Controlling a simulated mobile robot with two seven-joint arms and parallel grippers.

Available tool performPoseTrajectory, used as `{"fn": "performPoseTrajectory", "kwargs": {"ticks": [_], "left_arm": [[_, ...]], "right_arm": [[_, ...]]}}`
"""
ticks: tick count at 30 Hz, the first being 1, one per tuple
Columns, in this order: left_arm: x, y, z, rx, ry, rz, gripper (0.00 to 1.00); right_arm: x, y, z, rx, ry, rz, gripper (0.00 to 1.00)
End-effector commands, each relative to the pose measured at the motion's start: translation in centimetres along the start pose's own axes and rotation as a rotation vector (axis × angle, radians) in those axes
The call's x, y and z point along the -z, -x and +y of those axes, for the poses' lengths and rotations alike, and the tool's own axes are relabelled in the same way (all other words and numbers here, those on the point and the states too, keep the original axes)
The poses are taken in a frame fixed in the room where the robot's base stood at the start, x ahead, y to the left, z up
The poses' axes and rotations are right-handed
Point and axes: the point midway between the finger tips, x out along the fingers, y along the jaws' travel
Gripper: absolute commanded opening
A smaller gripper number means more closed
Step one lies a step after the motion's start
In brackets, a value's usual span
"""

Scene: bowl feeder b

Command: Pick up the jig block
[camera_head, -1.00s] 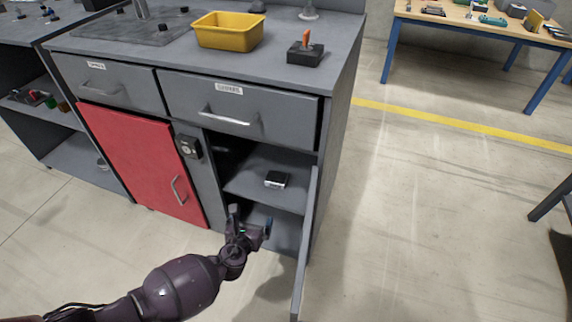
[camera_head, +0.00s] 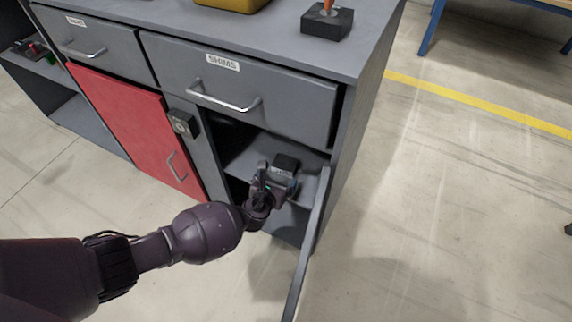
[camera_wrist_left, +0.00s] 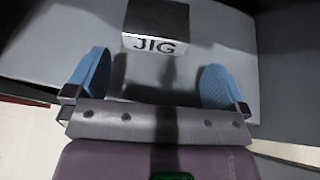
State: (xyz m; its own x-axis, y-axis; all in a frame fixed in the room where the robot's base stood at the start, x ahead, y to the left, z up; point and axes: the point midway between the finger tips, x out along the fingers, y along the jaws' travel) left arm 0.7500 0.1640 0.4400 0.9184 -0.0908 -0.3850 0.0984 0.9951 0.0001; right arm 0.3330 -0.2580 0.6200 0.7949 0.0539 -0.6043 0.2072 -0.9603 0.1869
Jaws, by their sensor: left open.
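The jig block (camera_head: 285,164) is a small dark block with a light label face, sitting on the shelf inside the open cabinet. In the left wrist view the block (camera_wrist_left: 156,24) shows the letters JIG on its pale front face. My left gripper (camera_head: 277,176) is at the cabinet opening, just in front of the block. In the left wrist view its two blue fingertips (camera_wrist_left: 153,80) are spread apart with nothing between them, and the block lies beyond them, roughly centred. My right gripper is not in view.
The open cabinet door (camera_head: 310,245) stands to the right of my left arm. A drawer labelled SHIMS (camera_head: 245,95) is above the opening, and a red door (camera_head: 128,125) is to the left. The shelf (camera_head: 240,161) beside the block is clear.

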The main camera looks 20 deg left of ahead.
Motion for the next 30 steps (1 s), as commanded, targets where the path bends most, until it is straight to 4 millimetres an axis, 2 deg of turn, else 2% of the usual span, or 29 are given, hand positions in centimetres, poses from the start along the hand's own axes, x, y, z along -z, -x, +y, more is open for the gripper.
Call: {"fn": "performPoseTrajectory", "kwargs": {"ticks": [8,13,18,29,30], "left_arm": [[-0.3,-1.6,0.1,0.000,0.000,-0.001,1.00],[-0.8,-3.7,0.5,-0.001,0.001,0.002,1.00],[-0.8,-5.4,0.5,0.001,0.000,0.004,1.00],[-1.4,-6.0,0.6,0.000,-0.001,-0.003,1.00],[-1.4,-6.0,0.6,0.000,0.000,-0.003,0.94]], "right_arm": [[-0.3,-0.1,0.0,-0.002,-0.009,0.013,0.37],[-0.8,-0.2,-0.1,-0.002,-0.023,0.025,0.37],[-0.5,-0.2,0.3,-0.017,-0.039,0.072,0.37],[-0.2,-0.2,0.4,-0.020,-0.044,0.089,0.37],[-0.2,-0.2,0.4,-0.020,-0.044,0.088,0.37]]}}
